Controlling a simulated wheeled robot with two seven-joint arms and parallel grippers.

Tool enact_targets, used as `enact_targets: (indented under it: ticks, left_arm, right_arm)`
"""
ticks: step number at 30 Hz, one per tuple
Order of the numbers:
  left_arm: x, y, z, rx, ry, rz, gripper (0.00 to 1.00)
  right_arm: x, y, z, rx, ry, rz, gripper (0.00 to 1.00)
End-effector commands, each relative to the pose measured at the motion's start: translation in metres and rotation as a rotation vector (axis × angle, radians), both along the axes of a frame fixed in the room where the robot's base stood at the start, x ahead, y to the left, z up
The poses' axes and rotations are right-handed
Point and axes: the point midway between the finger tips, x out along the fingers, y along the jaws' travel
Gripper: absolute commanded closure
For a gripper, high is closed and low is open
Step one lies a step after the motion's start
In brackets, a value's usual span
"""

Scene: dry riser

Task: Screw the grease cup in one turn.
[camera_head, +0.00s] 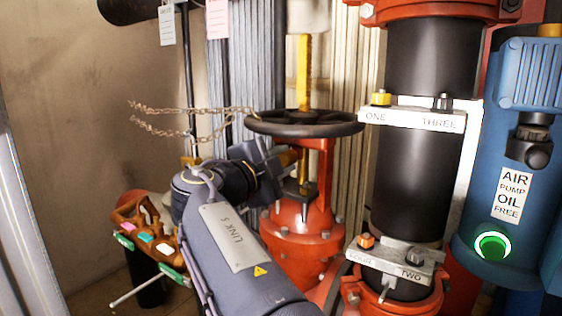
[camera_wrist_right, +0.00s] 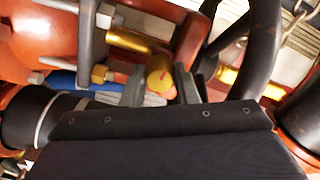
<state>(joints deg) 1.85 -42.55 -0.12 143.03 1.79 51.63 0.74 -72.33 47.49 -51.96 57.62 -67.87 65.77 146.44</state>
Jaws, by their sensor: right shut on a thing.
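The grease cup (camera_wrist_right: 159,73) is a short brass cylinder with a small red mark on its end, seen in the right wrist view. My right gripper (camera_wrist_right: 161,88) has its two dark fingers on either side of the cup and is shut on it. In the head view my right gripper (camera_head: 284,163) is beside the valve's yoke, under the black handwheel (camera_head: 304,124). A brass bit of the cup (camera_head: 288,158) shows at its fingertips; the rest is hidden. The red valve body (camera_head: 300,240) stands below. My left gripper is not in view.
A chain (camera_head: 185,110) hangs left of the handwheel. A black riser pipe (camera_head: 410,180) with labelled brackets stands right of the valve, then a blue air pump (camera_head: 510,200) with a green-lit button.

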Motion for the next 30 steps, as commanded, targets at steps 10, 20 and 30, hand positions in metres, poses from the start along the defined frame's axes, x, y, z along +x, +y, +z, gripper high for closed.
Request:
enact_targets:
  ticks: [10, 20, 30]
  left_arm:
    - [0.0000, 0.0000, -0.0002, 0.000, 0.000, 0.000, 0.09]
    - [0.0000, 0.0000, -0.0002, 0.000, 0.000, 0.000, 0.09]
    - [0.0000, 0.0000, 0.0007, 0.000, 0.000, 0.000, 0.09]
  right_arm:
    - [-0.0008, 0.0020, -0.0016, 0.264, -0.193, 0.000, 0.96]
    - [-0.0010, 0.0021, -0.0002, 0.510, -0.384, 0.000, 0.96]
    - [-0.0005, 0.0017, 0.0001, 0.760, -0.565, 0.001, 0.96]
